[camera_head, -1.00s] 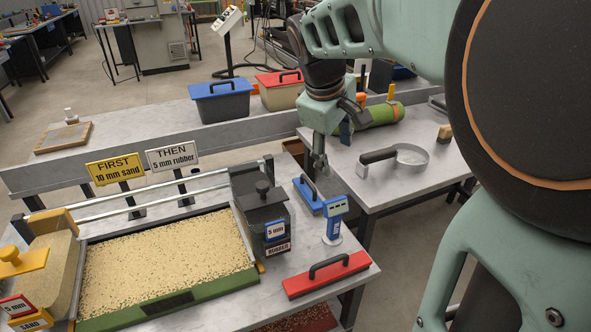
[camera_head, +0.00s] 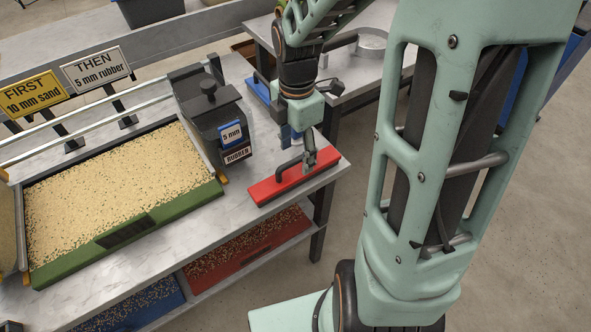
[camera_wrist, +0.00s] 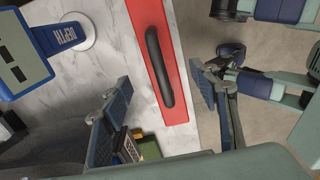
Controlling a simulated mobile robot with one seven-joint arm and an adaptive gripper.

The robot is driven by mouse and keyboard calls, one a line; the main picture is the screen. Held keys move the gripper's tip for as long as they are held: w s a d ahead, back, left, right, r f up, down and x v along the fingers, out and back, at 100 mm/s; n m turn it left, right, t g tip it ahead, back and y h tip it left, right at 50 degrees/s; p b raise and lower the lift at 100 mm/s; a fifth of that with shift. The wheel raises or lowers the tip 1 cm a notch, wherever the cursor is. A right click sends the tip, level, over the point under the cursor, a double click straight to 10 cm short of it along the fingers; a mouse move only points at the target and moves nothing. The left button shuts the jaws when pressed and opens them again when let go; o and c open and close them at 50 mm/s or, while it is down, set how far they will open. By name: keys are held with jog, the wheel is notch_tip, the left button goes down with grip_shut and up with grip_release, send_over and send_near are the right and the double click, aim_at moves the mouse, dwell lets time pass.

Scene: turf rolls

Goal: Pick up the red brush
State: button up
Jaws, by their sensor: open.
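The red brush (camera_head: 292,180) is a long flat red block with a black bar handle. It lies on the right front corner of the grey table. My gripper (camera_head: 308,162) is above its right half in the head view and partly hides it. In the wrist view the brush (camera_wrist: 176,106) runs upright through the middle, with its black handle (camera_wrist: 159,65) on top. My gripper (camera_wrist: 165,108) is open there, one finger on each side of the brush and nothing between the pads. Contact with the handle does not show.
The tray of pale granules (camera_head: 130,233) and a dark rubber hopper (camera_head: 215,120) stand left of the brush. A blue depth gauge (camera_wrist: 25,50) is close beside it. A blue-handled tool (camera_head: 262,90) lies behind. The table ends just right of the brush, above open floor.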

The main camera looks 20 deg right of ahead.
aim_at(295, 172)
notch_tip(295, 172, down, 7)
jog(key=shift+s+a+f+b, duration=0.1)
jog(key=shift+a+f+b, duration=0.1)
jog(key=shift+b, duration=0.7)
jog(key=shift+c, duration=0.4)
jog(key=c, duration=1.2)
jog(key=shift+o, duration=0.2)
jog(key=shift+r, duration=0.1)
